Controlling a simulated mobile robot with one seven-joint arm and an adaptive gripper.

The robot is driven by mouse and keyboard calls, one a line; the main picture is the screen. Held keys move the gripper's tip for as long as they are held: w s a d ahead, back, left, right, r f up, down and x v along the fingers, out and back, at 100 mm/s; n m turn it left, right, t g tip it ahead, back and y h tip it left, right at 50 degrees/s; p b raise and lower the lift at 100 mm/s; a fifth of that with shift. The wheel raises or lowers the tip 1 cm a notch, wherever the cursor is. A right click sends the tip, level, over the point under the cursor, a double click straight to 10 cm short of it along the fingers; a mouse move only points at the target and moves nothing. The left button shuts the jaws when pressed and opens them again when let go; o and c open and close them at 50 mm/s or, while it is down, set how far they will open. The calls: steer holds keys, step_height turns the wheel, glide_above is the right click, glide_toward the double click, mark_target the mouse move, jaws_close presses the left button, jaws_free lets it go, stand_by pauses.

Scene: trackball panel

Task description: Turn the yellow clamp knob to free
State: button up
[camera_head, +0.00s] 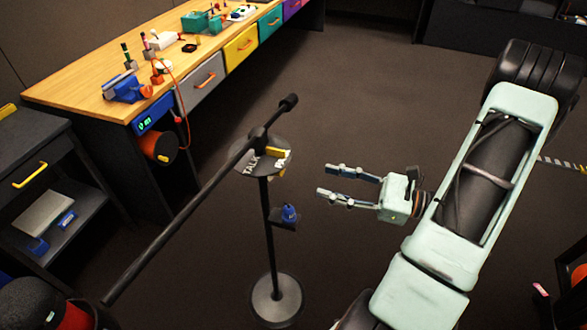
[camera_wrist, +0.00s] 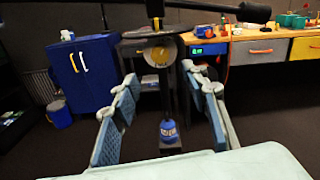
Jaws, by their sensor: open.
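The yellow clamp knob (camera_head: 277,152) is on a round plate near the top of a black stand (camera_head: 267,225). In the wrist view the yellow knob (camera_wrist: 160,55) faces me in the middle of a pale round dial. My gripper (camera_head: 328,182) is open and empty, to the right of the stand in the head view and pointing toward it. In the wrist view the gripper's fingers (camera_wrist: 160,75) stand wide apart, with the knob between and slightly above their tips, beyond them. Nothing touches the knob.
A long black bar (camera_head: 185,218) crosses the stand's top at a slant. A blue item (camera_head: 289,213) sits on a small shelf lower on the stand. A wooden workbench (camera_head: 80,90) with coloured drawers runs along the back left. The floor around the stand is clear.

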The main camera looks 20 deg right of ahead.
mark_target(283, 170)
steer(key=x, duration=1)
steer(key=shift+w+a+p, duration=0.2)
steer(key=shift+a+p, duration=0.1)
steer(key=shift+p, duration=0.05)
steer(key=shift+c, duration=0.3)
jaws_close()
steer(key=shift+r+m+p, duration=0.1)
steer(key=shift+m+p, duration=0.3)
steer(key=shift+m, duration=0.1)
steer(key=m+p, duration=0.5)
steer(key=m, duration=0.4)
steer(key=shift+m, duration=0.4)
steer(key=shift+p, duration=0.35)
